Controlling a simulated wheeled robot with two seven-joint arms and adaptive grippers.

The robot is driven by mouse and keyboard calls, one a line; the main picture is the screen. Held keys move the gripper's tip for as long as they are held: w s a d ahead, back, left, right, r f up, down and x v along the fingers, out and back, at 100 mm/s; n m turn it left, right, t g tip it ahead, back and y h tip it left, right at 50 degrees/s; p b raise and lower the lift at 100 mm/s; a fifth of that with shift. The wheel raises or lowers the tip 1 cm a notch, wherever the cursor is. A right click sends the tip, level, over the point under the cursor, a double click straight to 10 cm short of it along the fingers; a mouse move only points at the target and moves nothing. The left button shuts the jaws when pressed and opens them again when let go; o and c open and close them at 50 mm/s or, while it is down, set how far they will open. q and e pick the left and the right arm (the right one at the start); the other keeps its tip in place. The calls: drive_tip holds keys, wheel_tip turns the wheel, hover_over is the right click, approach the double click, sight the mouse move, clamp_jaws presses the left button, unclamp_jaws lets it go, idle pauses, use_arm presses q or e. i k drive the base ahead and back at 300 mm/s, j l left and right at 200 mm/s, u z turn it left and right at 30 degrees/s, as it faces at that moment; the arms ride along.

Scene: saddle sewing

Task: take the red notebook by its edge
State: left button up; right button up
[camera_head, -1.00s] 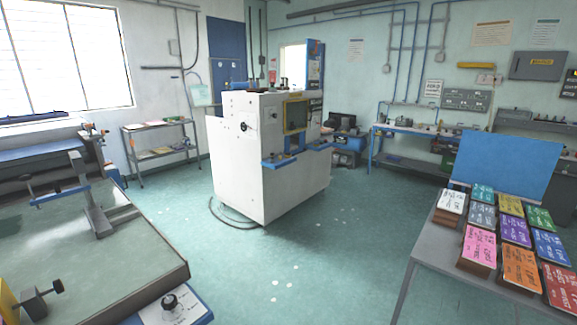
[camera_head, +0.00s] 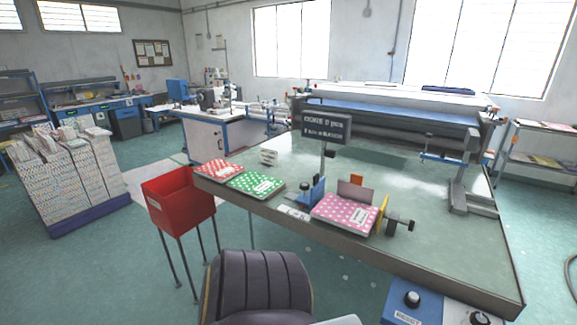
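A red notebook (camera_head: 218,169) with white dots and a pale label lies flat at the left end of the work table (camera_head: 420,255), close to its front left edge. A green dotted notebook (camera_head: 255,183) lies just right of it, and the two look very close together. A pink dotted notebook (camera_head: 343,212) sits farther right, between a blue holder and a yellow plate with a black knob. Neither of my grippers is in view, so I cannot see their state.
A red bin on legs (camera_head: 178,203) stands below the table's left end. A dark padded chair (camera_head: 262,285) is in front of the table. A sign (camera_head: 326,128) stands on the table. Stacked paper on a pallet (camera_head: 72,175) is at the left.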

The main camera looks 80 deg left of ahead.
sight(219, 171)
drive_tip(key=u, duration=3.1)
